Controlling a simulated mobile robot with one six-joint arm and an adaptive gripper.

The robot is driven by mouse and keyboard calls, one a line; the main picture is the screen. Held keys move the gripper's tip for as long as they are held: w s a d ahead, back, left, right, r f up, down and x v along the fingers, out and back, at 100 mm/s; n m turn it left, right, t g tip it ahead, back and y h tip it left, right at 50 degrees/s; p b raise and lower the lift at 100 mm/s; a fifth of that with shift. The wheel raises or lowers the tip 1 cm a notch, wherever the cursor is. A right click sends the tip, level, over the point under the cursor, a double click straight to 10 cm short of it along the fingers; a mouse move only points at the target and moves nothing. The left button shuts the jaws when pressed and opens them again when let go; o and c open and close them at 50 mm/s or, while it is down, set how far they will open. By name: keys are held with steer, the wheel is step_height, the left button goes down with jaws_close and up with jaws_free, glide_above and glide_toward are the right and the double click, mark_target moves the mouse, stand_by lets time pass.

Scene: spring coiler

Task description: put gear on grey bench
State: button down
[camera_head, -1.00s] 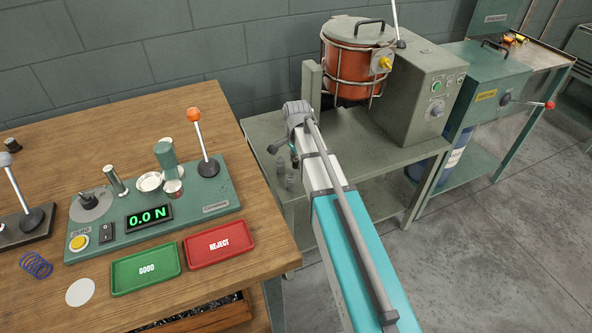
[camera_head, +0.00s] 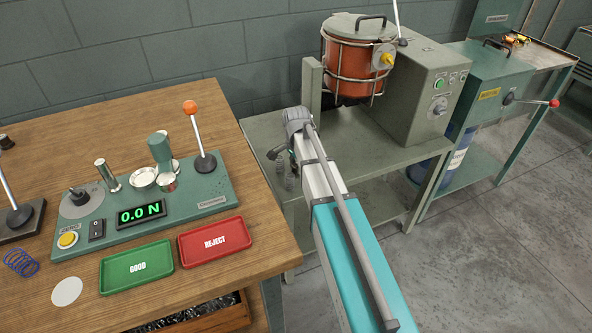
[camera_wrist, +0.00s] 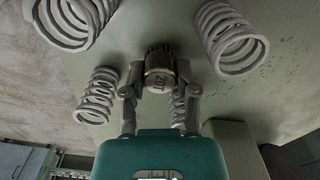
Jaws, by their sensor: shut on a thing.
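My gripper (camera_wrist: 161,92) is shut on the gear (camera_wrist: 160,76), a small dark metal piece with a toothed rim and a "20T" mark, in the wrist view. The grey bench (camera_wrist: 150,32) lies beneath it, with several grey coil springs around the gear. Whether the gear touches the bench cannot be told. In the head view the grey bench (camera_head: 262,135) stands right of the wooden table, and my arm reaches over its left part. The gear and fingertips are hidden there behind my arm.
Springs (camera_wrist: 232,38) stand close on both sides of my gripper. An orange pot (camera_head: 352,65) in a wire cage and a grey control box (camera_head: 415,85) occupy the bench's back and right. The wooden table (camera_head: 130,105) holds a tester (camera_head: 215,190) and green and red trays.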

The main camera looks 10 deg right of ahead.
mark_target(297, 165)
steer(key=shift+f, duration=0.25)
steer(key=shift+c, duration=1.8)
jaws_free()
steer(key=shift+r, duration=0.2)
step_height(297, 165, up, 12)
steer(key=p, duration=1.2)
steer(key=shift+s, duration=0.15)
steer(key=s+n, duration=1.2)
steer(key=s, duration=0.7)
steer(key=shift+n, duration=0.4)
